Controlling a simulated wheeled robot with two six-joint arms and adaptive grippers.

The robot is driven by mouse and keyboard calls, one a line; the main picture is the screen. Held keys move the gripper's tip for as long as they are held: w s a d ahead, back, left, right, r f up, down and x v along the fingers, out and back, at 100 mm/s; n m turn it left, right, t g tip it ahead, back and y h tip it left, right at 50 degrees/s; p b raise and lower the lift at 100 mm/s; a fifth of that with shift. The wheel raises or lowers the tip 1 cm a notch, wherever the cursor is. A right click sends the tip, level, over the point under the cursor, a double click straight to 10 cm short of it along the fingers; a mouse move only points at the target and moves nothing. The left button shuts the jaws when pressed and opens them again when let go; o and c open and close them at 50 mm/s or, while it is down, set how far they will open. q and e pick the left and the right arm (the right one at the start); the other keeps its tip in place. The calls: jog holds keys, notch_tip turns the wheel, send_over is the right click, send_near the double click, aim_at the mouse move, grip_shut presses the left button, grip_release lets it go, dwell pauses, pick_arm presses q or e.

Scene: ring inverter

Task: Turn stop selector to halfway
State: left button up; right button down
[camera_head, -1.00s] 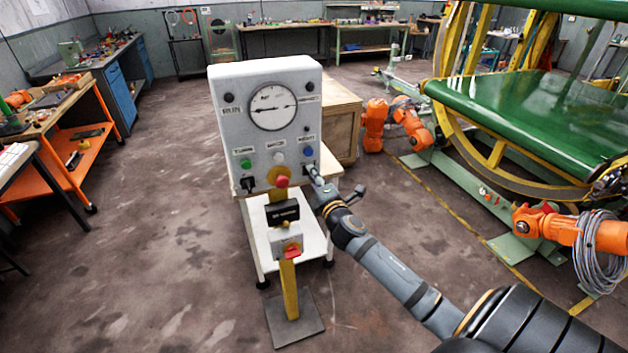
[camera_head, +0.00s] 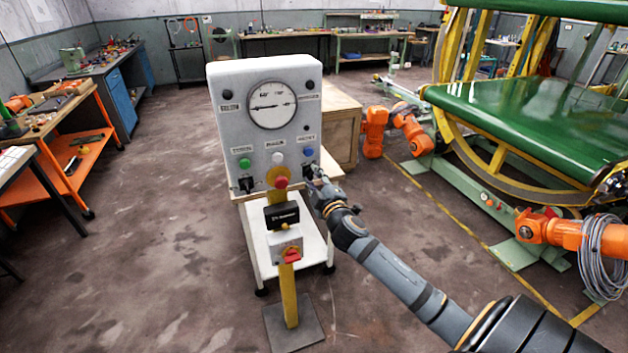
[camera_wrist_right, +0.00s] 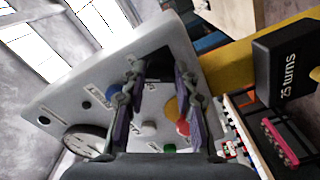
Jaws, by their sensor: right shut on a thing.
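A grey control panel (camera_head: 268,130) carries a round gauge and several coloured buttons. A black selector knob (camera_head: 307,170) sits at its lower right, under the blue button, and mostly hides behind my right gripper (camera_head: 315,177). In the right wrist view the gripper (camera_wrist_right: 158,72) has its two fingers on either side of the black knob (camera_wrist_right: 155,64) and is shut on it. A second black knob (camera_head: 247,184) is at the panel's lower left. The labels are too small to read, and the held knob's exact angle is hidden. My left gripper is not in view.
A red button (camera_head: 281,182) on a yellow mount sits between the knobs. Below are a black "25 turns" box (camera_head: 283,215) and a red switch (camera_head: 291,255) on a yellow post. A wooden crate (camera_head: 342,125) stands behind the panel; the floor left is clear.

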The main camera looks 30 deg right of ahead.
dwell(0.3)
jog(key=c, duration=1)
grip_release()
jog(key=v, duration=1.2)
jog(key=shift+s, duration=0.1)
jog(key=shift+d+f, duration=0.1)
